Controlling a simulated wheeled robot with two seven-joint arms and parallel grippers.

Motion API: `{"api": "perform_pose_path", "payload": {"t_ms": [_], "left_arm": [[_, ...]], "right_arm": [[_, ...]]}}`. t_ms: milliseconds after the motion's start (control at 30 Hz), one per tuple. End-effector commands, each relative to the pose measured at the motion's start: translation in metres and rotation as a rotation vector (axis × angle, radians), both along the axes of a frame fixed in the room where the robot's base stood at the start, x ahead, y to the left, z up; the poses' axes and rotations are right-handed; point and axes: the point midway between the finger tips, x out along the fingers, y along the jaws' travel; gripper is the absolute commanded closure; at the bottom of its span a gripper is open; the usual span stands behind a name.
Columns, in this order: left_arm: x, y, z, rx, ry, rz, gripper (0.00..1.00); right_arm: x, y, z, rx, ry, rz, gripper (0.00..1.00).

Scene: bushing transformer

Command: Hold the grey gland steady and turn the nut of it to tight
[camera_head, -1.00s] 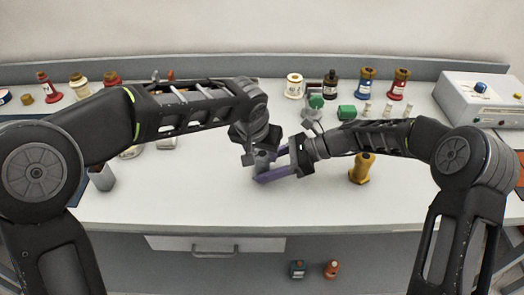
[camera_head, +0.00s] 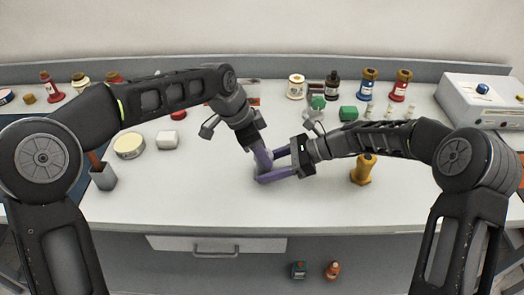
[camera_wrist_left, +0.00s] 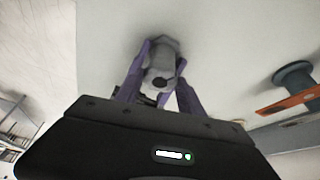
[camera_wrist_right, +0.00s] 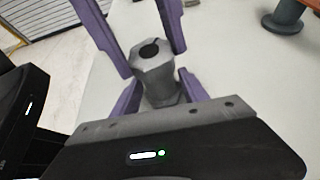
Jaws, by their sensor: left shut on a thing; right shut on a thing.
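The grey gland (camera_wrist_right: 153,72) stands upright on the white table, with a hexagonal nut and a dark hole at its top. It also shows in the left wrist view (camera_wrist_left: 160,68); in the head view the fingers mostly hide it. My right gripper (camera_head: 267,173) comes in low from the right, its purple fingers shut on the gland's lower body. My left gripper (camera_head: 264,160) slants down from the upper left, its fingers shut on the nut at the top. I cannot tell how far the nut is threaded.
A yellow bushing (camera_head: 363,169) stands right of my right gripper. A grey device (camera_head: 485,100) is at back right. The table's front middle is clear.

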Motion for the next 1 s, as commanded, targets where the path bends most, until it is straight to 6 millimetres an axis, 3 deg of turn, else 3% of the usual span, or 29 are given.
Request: {"api": "perform_pose_path", "payload": {"t_ms": [600, 1000], "left_arm": [[0.0039, 0.0007, -0.0011, 0.002, 0.001, -0.555, 0.95], [0.0044, 0.0011, -0.0011, 0.003, 0.001, -0.719, 0.95]], "right_arm": [[0.0008, -0.0019, -0.0014, -0.003, 0.000, -0.004, 0.71], [0.0008, -0.0020, -0.0015, -0.004, 0.000, -0.004, 0.71]]}}
